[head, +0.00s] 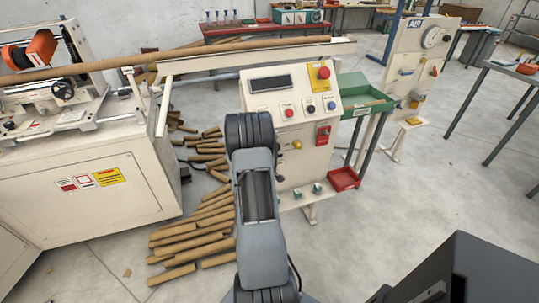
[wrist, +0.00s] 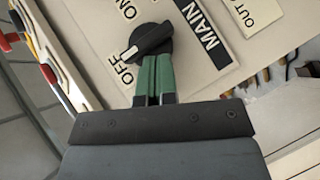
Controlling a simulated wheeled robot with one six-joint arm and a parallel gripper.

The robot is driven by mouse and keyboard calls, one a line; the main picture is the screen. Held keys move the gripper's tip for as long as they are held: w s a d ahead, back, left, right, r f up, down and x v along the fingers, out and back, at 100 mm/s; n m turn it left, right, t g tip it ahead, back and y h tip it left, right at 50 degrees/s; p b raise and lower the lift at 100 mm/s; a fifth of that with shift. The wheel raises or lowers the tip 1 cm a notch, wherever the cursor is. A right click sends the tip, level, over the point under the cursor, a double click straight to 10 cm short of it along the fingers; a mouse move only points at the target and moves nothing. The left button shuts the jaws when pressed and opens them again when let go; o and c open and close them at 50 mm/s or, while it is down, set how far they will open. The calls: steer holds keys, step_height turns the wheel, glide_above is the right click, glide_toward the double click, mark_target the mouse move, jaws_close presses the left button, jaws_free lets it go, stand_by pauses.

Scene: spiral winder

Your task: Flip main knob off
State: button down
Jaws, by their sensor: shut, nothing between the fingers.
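The main knob (wrist: 153,40) is a black rotary switch on a beige panel in the wrist view. Its bar lies slanted, and the white-marked end points to the lower left, nearer the OFF label (wrist: 122,72) than the ON label (wrist: 127,9). A black MAIN label (wrist: 200,35) is to its right. My gripper (wrist: 156,58) has its green fingers together and empty, with the tips at the knob's lower edge; contact is unclear. In the head view my arm hides the gripper, and I cannot make out the main knob there.
A beige control console (head: 288,105) with buttons stands ahead of my arm. A green tray (head: 362,107) and a red bin (head: 343,179) are on its right. Cardboard tubes (head: 195,230) litter the floor at left, beside a large machine (head: 90,195). Floor at right is mostly clear.

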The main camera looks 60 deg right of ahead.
steer(key=a, duration=1.3)
steer(key=shift+w, duration=0.35)
